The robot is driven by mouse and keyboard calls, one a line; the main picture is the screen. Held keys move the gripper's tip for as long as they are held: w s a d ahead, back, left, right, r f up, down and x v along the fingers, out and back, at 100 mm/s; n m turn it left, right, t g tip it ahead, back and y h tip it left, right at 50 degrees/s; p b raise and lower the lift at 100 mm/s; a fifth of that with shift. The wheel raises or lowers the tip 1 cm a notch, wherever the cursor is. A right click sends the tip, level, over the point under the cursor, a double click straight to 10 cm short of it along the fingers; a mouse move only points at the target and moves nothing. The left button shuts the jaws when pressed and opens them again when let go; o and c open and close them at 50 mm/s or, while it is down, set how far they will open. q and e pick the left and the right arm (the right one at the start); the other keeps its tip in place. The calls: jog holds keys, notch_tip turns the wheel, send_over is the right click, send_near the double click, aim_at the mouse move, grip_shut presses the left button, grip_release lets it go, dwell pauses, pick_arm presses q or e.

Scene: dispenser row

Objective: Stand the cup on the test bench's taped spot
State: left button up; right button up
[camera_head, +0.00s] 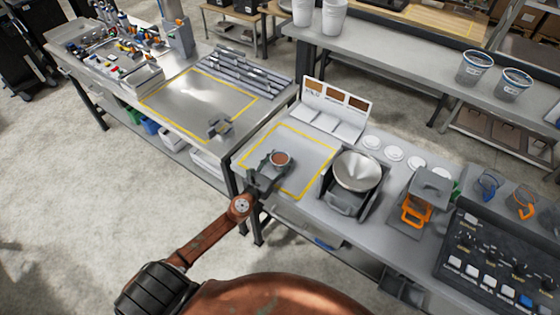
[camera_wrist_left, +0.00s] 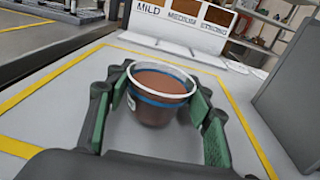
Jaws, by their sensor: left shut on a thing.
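The cup (camera_wrist_left: 160,92) is small, with a white rim, a blue band and brown contents. My left gripper (camera_head: 268,168) is shut on it, with a green-padded finger on each side in the left wrist view. The cup also shows in the head view (camera_head: 281,158), upright or nearly so. It is over a yellow-taped square (camera_head: 309,190) on a grey bench. I cannot tell whether its base touches the surface. My right gripper is not in view.
A sign with swatches (camera_head: 337,100) stands behind the square. A silver bowl machine (camera_head: 357,170) and an orange-handled dispenser (camera_head: 418,208) stand to the right. Another bench, with its own yellow-taped area (camera_head: 165,104), is at the left. Most of the square around the gripper is clear.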

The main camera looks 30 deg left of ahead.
pick_arm(q)
jog(key=shift+f, duration=0.25)
jog(key=o, duration=1.4)
jog(key=shift+r, duration=0.1)
jog(key=shift+c, duration=0.2)
jog(key=shift+r, duration=0.1)
jog(key=shift+s, duration=0.2)
jog(key=s, duration=0.3)
jog(key=s+b, duration=0.1)
jog(key=s, duration=0.6)
jog(key=shift+s+r+b, duration=0.25)
jog(key=shift+s+b, duration=0.05)
jog(key=shift+b, duration=0.05)
jog(key=shift+s+r, duration=0.15)
jog(key=shift+s, duration=0.35)
